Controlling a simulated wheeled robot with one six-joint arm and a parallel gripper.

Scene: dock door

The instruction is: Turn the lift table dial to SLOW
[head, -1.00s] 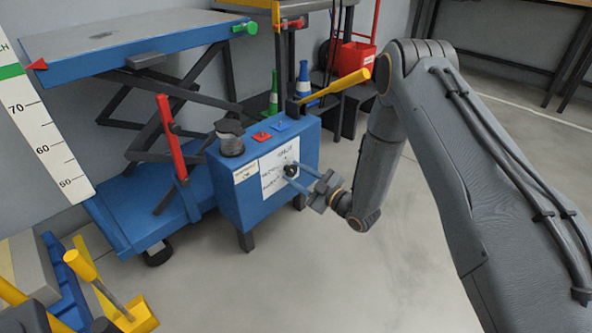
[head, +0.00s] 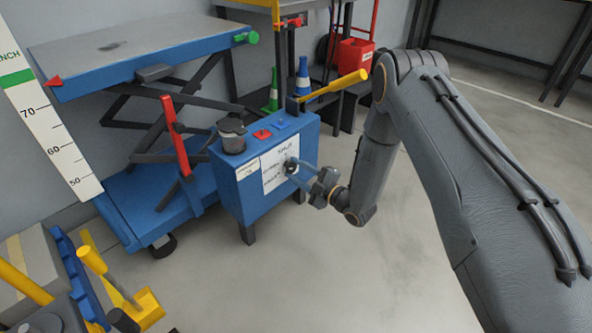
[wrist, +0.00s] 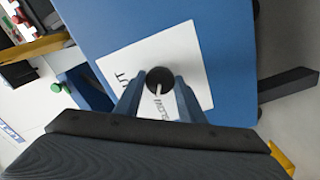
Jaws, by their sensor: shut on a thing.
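The dial (head: 290,166) is a dark round knob on the white label (head: 272,178) of the blue control box (head: 238,200). My gripper (head: 303,170) reaches it from the right and is shut on it. In the wrist view the dial (wrist: 160,80) sits between the two fingertips, with a pale pointer line running down from it towards lettering on the label (wrist: 140,57). The lift table (head: 150,62) stands raised behind the box.
A height scale (head: 50,135) stands at left. The floor in front is clear.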

